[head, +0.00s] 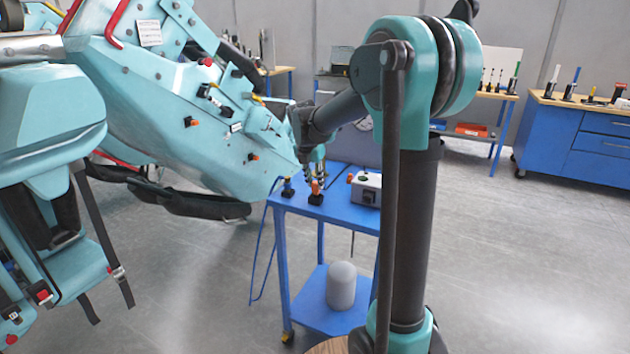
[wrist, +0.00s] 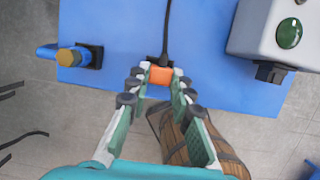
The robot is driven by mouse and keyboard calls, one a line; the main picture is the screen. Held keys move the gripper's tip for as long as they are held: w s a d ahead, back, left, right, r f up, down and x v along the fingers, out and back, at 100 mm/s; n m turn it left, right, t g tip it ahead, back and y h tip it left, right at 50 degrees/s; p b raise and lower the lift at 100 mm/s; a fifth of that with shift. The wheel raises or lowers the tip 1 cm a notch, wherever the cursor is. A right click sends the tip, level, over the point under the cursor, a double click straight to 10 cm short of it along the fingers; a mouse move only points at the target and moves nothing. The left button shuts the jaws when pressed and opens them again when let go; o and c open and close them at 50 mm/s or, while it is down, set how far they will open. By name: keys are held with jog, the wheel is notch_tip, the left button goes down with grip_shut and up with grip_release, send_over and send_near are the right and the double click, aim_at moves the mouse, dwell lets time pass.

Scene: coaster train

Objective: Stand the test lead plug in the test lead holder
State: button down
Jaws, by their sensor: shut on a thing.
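The test lead plug is orange with a black cable; it shows in the wrist view (wrist: 160,75) and small in the head view (head: 316,186). My gripper (wrist: 155,77) is shut on it, with the fingertips on both sides; it also shows in the head view (head: 317,178). A black holder (head: 315,199) stands on the blue cart's top, directly under the plug. In the wrist view the holder (wrist: 153,62) is mostly hidden behind plug and fingers. I cannot tell whether the plug's lower end is inside the holder or just above it.
A second black holder (wrist: 96,57) with a blue, tan-ended plug (wrist: 70,56) is to the left. A grey box with a green button (head: 366,188) is to the right on the blue cart (head: 335,215). A teal ride car (head: 180,110) stands close at left.

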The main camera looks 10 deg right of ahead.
jog(key=shift+f, duration=1.3)
dwell(0.4)
jog(key=c, duration=1.3)
grip_release()
jog(key=shift+o, duration=0.2)
jog(key=v, duration=1.2)
